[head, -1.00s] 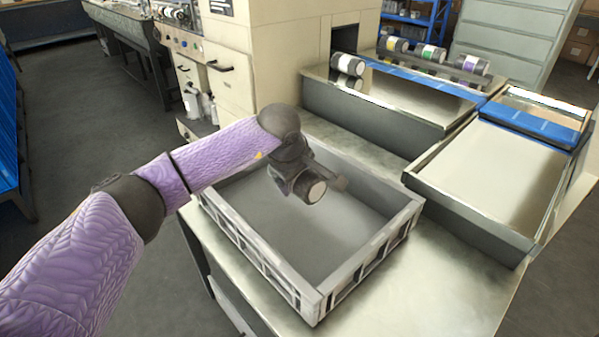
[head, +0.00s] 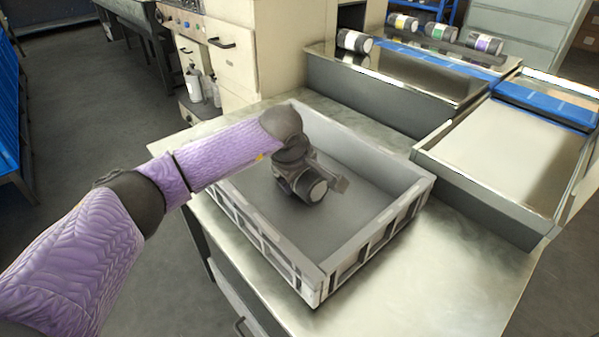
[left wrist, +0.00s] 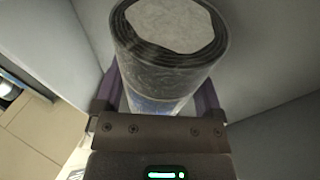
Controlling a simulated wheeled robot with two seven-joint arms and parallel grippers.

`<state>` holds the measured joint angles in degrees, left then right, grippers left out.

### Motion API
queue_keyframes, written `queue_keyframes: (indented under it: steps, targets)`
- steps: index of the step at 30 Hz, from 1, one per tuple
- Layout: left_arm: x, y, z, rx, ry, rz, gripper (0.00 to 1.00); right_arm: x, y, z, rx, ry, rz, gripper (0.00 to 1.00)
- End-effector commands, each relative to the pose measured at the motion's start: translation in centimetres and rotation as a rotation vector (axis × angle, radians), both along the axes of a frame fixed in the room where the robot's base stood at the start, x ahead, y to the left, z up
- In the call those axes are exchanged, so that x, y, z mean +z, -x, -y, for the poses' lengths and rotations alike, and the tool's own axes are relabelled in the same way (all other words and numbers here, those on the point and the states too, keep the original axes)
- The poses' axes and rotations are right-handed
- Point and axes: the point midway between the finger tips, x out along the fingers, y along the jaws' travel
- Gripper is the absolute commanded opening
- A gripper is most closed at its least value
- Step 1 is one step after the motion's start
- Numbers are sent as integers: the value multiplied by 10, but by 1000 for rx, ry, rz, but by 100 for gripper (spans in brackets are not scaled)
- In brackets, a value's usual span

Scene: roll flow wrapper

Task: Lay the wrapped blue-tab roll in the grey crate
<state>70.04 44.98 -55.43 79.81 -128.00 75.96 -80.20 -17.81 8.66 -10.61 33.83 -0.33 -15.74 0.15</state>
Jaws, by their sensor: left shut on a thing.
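The grey crate (head: 345,262) stands on the metal table, its inside otherwise bare where I can see it. My left gripper (head: 308,182) is inside the crate's outline, shut on a dark wrapped roll (head: 316,191) with a pale round end. In the left wrist view the roll (left wrist: 165,60) lies between the two fingers, and a bluish patch shows on its side near the gripper. The crate's pale walls surround it there. I cannot tell whether the roll touches the crate floor. My right gripper is not in view.
Other rolls with white, yellow, green and purple bands (head: 484,43) lie on the conveyor at the back right. A shallow metal tray (head: 510,150) stands right of the crate. The table front (head: 440,270) is clear.

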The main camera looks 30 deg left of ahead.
Motion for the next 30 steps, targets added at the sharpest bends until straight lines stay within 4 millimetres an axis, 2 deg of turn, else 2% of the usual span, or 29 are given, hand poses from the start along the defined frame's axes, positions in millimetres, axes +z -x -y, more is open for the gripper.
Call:
queue_keyframes:
  steps: [8,9,10,20,23,27,30]
  targets:
    - [-6,0,0,0,0,1,2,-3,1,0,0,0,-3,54]
    - [-6,0,0,0,0,1,92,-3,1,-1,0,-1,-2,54]
    - [-5,0,0,0,0,1,98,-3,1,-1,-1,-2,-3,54]
    - [-5,1,0,-1,-1,-2,100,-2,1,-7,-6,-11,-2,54]
    - [11,6,1,-1,-2,1,100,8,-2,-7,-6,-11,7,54]
    - [49,21,3,-1,-1,7,100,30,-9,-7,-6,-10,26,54]
    - [69,31,4,0,-2,7,100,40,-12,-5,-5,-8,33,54]
